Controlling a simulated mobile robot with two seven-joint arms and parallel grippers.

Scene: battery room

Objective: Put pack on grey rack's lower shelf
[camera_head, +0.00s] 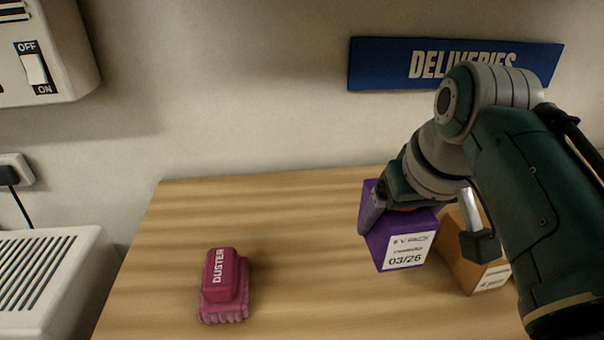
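A purple box (393,249) with a white label, "V PACK" and "03/26" legible on it, is at the right of the wooden table. My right gripper (397,201) is at the top of this pack, coming from above and the right. I cannot tell whether the pack's base touches the table. No grey rack is in view. My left gripper is not in view.
A brown box (463,262) with a white label is close to the right of the pack, partly behind my arm. A pink duster (225,283) lies on the table (300,250) at left centre. The table between them is clear. A blue "DELIVERIES" sign (385,64) hangs behind.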

